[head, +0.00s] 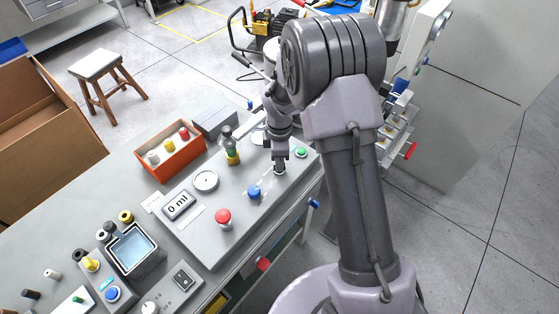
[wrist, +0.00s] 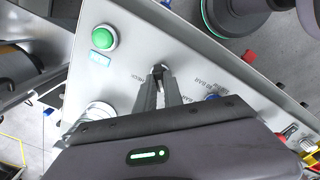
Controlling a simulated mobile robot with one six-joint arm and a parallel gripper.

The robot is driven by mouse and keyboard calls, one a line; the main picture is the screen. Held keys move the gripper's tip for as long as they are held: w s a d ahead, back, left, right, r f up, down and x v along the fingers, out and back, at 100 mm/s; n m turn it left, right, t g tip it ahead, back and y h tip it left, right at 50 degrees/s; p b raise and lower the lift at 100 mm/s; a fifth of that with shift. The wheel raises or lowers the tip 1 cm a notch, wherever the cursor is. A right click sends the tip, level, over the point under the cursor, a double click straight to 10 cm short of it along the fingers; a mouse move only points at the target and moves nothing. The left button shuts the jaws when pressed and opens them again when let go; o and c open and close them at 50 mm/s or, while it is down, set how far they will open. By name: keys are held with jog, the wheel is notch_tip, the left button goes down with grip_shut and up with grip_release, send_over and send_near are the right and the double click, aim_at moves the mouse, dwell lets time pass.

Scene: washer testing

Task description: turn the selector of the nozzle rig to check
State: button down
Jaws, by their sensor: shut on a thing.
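The nozzle rig (head: 200,240) is a light grey sloped panel on the bench. It carries a round gauge (head: 206,181), a display (head: 179,205) reading 0 ml, a red button (head: 223,216), a blue knob (head: 254,193) and a green button (head: 301,152). My gripper (head: 279,166) points down at the panel between the blue knob and the green button. In the wrist view my gripper (wrist: 158,82) is shut on the small dark selector (wrist: 158,69). The jaws hide most of the selector, and I cannot tell which printed label it points to.
An orange bin (head: 170,152) with several capped bottles and a grey box (head: 214,122) stand behind the rig. A bottle with a yellow band (head: 232,152) stands close left of my arm. A water basin (head: 132,247) is at the left. The green button (wrist: 104,37) lies near the jaws.

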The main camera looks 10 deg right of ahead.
jog(key=m, duration=0.3)
jog(key=shift+m, duration=0.4)
jog(key=m, duration=0.4)
jog(key=shift+m, duration=0.3)
jog(key=m, duration=0.4)
jog(key=shift+m, duration=0.3)
jog(key=shift+m+b, duration=0.6)
jog(key=shift+m, duration=1.5)
jog(key=c, duration=1.5)
grip_release()
jog(key=shift+o, duration=0.2)
